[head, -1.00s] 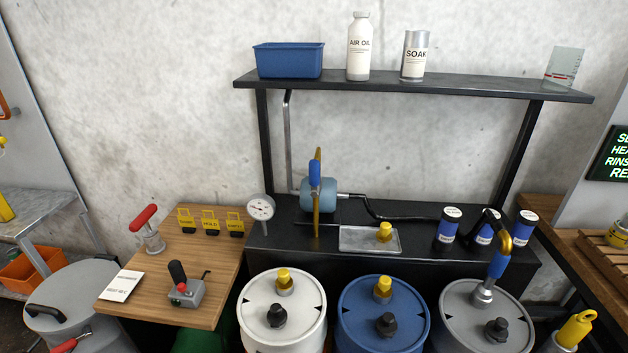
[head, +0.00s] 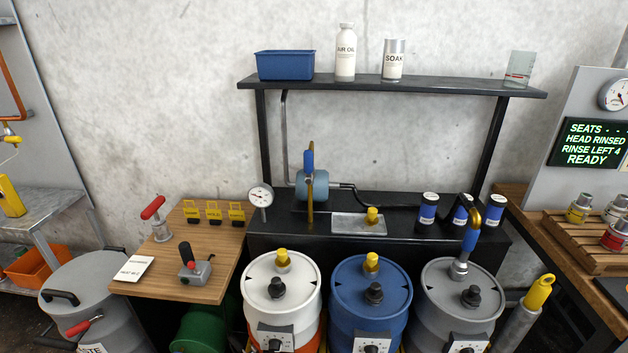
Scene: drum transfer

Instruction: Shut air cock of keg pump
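No gripper shows in the head view. A light-blue pump-like unit (head: 315,186) sits on the black bench, with a steel pipe rising behind it and a black hose running right.
White (head: 256,288) and blue (head: 345,292) drums stand before the bench. A shelf (head: 400,86) overhangs it. A wooden table (head: 215,285) is at left; a lit screen (head: 590,143) reading READY is at right. A yellow-handled cylinder (head: 518,322) leans beside the grey drum.

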